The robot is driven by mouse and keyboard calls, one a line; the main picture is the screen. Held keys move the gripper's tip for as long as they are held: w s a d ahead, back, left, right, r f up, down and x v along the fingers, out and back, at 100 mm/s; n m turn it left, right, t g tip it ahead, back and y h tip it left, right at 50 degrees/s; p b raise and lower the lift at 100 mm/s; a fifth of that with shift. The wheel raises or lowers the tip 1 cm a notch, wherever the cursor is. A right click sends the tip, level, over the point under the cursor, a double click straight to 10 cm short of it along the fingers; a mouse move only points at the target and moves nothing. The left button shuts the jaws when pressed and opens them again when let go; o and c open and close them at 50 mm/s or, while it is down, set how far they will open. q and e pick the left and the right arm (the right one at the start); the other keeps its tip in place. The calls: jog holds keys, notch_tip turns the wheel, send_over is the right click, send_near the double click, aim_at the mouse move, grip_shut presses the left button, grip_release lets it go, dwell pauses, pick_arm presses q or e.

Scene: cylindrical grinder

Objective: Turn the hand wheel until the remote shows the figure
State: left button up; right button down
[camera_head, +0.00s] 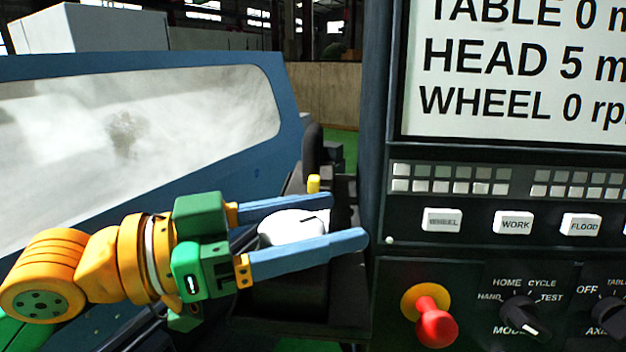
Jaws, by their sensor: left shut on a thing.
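The white round hand wheel (291,229) with a short dark mark near its edge sits on a dark block left of the control panel. My left gripper (345,220) reaches in from the left, its two blue fingers on either side of the hand wheel, shut on it. The fingers hide parts of the wheel's rim. The screen (520,65) at the upper right reads "TABLE 0", "HEAD 5 m" and "WHEEL 0 rp", cut off at the right edge. I cannot make out a separate remote. My right gripper is not in view.
The control panel (385,340) stands close right of the fingertips. It carries a red emergency button (436,326), white keys such as "WORK" (513,223), and a mode knob (520,312). A small yellow part (313,184) stands just behind the gripper. A blue-framed window (130,120) fills the left.

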pick_arm(q)
jog(key=m+g, duration=0.1)
jog(key=g+p, duration=0.1)
jog(key=shift+s+d+r+m+g+h, duration=0.1)
jog(key=shift+s+r+m+g+h, duration=0.1)
jog(key=shift+m+g+h, duration=0.2)
jog(key=m+g, duration=0.2)
jog(key=g, duration=0.1)
jog(key=s+m+g+p, duration=0.1)
jog(key=m+g, duration=0.1)
jog(key=g, duration=0.1)
jog(key=shift+f+g, duration=0.2)
jog(key=shift+g, duration=0.2)
jog(key=shift+s+f+m+g+y, duration=0.1)
jog(key=shift+m+g+y, duration=0.3)
jog(key=shift+m+g, duration=0.35)
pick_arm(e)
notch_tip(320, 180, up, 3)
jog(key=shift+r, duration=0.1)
pick_arm(q)
jog(key=shift+f, duration=0.1)
jog(key=o, duration=1.3)
jog(key=shift+d, duration=0.1)
